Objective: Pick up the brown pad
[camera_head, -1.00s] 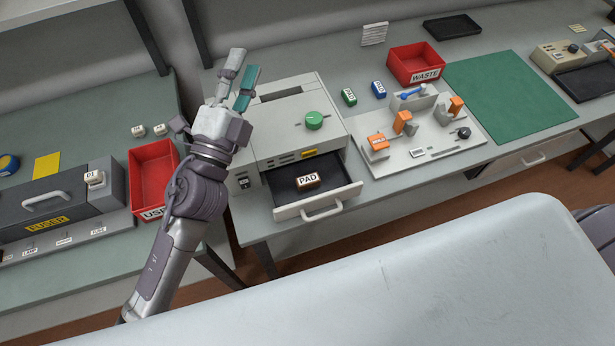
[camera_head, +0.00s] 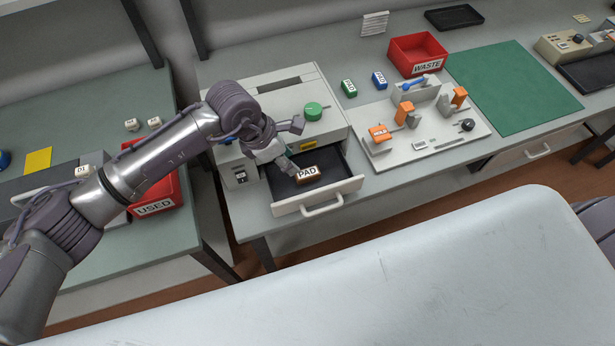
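The brown pad (camera_head: 307,174), with a white PAD label on top, lies in the open dark drawer (camera_head: 325,199) of the grey machine. My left gripper (camera_head: 285,163) reaches down into the drawer from the left, with a fingertip close to the pad's left end. The wrist and forearm hide much of the gripper, so I cannot tell how far apart its fingers are or whether they touch the pad. My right gripper is not in view.
A red USED bin (camera_head: 165,195) is partly behind my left arm. A white fixture board (camera_head: 455,145) with orange clamps stands to the right. The green mat (camera_head: 510,90) is bare.

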